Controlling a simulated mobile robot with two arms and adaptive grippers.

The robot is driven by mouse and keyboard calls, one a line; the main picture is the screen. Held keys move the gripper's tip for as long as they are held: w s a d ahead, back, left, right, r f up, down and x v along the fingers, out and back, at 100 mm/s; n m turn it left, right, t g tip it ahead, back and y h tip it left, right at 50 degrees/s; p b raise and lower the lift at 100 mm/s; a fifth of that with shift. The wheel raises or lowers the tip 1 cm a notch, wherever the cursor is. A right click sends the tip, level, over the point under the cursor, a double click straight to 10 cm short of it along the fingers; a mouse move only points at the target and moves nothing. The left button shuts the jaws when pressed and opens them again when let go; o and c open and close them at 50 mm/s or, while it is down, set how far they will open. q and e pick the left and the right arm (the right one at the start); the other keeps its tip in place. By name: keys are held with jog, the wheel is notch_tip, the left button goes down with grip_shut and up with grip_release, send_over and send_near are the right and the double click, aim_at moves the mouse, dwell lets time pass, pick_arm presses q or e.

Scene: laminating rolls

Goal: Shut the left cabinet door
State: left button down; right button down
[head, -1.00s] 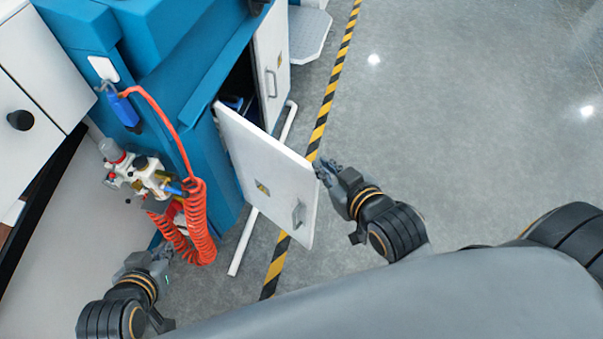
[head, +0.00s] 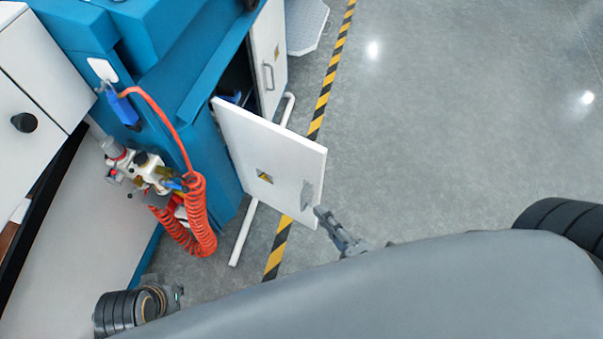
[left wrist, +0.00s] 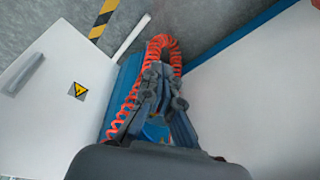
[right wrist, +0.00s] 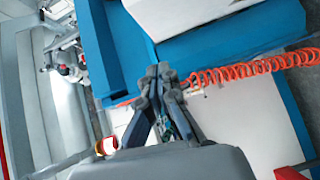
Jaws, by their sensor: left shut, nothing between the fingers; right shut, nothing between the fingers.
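The left cabinet door (head: 262,150) is a white panel with a yellow warning label. In the head view it stands ajar from the blue machine (head: 205,75), with a dark gap behind it. Its grey handle (head: 307,193) is near the free edge. My right gripper (head: 318,211) is shut with its tips beside the door's outer face, just below the handle; I cannot tell if they touch. It also shows shut in the right wrist view (right wrist: 162,72). My left gripper (left wrist: 163,72) is shut and empty in the left wrist view, near the orange coiled hose.
The orange coiled hose (head: 204,215) and an air regulator (head: 145,172) hang at the machine's left side. A second white door (head: 269,55) appears shut. A white floor rail (head: 243,235) runs below the open door. The grey floor (head: 450,130) to the right is clear.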

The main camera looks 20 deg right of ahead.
pick_arm(q)
jog(key=shift+v, duration=0.8)
pick_arm(e)
jog(key=w+a+n+y, duration=0.1)
jog(key=w, duration=0.9)
jog(key=shift+a+r+n, duration=0.2)
jog(key=shift+r+n, duration=0.15)
jog(key=shift+n, duration=0.05)
jog(key=shift+d+y, duration=0.15)
jog(key=shift+y, duration=0.25)
